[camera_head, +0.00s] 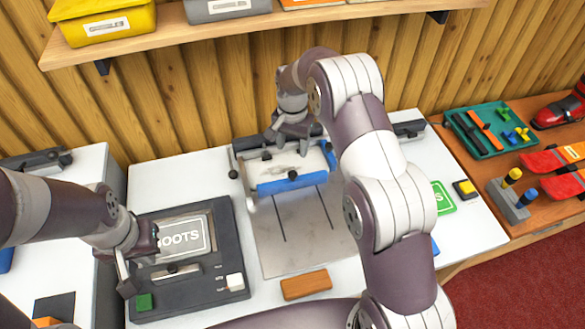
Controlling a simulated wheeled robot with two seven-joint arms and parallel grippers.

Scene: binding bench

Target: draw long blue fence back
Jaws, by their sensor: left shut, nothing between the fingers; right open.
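The long blue fence (275,188) is a blue bar across the grey grooved plate (268,245) of the machine in the middle of the bench, at the front of a pale block. A small black knob stands on it. My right gripper (289,148) is open above the pale block, behind the blue bar; whether it touches anything is unclear. My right arm hides the machine's right side. My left gripper (128,280) is shut and empty at the left edge of a dark device (190,290) with a "BOOTS" panel.
An orange-brown block (306,285) lies in front of the plate. A green tray (487,128) with small parts and a grey holder (508,200) with yellow and blue pegs are at right. A shelf (180,38) with bins hangs above. Two dark slots run along the plate.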

